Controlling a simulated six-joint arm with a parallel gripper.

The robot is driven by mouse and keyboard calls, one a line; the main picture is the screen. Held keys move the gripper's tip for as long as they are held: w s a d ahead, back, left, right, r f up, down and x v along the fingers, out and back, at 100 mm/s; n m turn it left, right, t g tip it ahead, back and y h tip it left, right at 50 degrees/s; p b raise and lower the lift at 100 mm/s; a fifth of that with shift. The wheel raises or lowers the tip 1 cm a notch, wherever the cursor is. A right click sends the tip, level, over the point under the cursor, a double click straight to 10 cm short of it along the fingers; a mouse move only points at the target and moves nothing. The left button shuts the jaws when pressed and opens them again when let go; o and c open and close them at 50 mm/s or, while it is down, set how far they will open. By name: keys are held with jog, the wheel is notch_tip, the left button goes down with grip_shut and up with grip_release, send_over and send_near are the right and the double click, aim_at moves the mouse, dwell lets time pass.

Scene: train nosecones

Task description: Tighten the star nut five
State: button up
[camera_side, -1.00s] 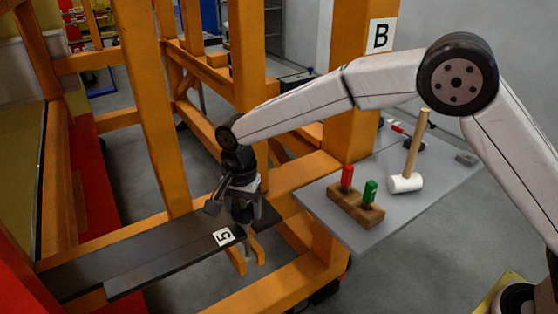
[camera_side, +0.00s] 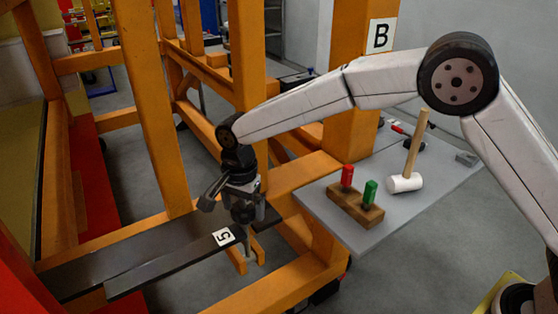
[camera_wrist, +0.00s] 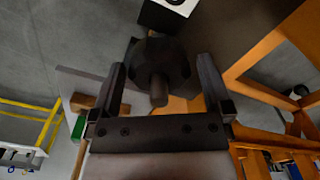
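The star nut five is a dark knob (camera_wrist: 160,60) with a stud end sticking out of its middle, in the wrist view. In that view my gripper (camera_wrist: 163,85) is open, with one finger on each side of the knob and a small gap to each. In the side view my gripper (camera_side: 245,213) points down at the right end of the dark bar beside the white label 5 (camera_side: 223,236). The nut is mostly hidden by my gripper there.
Orange beams (camera_side: 160,120) surround the work. A grey shelf (camera_side: 330,215) at the right carries a wooden block (camera_side: 353,209) with a red and a green handle, and a mallet (camera_side: 405,183). Dark bars (camera_side: 130,260) run to the lower left.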

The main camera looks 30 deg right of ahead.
jog(key=shift+r, duration=3.95)
jog(key=shift+d, duration=0.1)
jog(key=s+d+f+n+t, duration=0.1)
jog(key=s+d+f+n, duration=0.2)
jog(key=d, duration=0.4)
jog(key=s+d+n, duration=0.3)
jog(key=s+d, duration=0.1)
jog(key=d, duration=0.4)
jog(key=s+d+f+n, duration=0.2)
jog(key=s+d, duration=0.2)
jog(key=s, duration=0.2)
jog(key=s+d+f+n+t, duration=0.1)
jog(key=s+d+f+n, duration=0.1)
jog(key=s+d, duration=0.3)
jog(key=shift+s+f+n+t, duration=0.35)
jog(key=shift+s+n, duration=0.45)
jog(key=shift+s, duration=0.5)
jog(key=shift+d, duration=0.1)
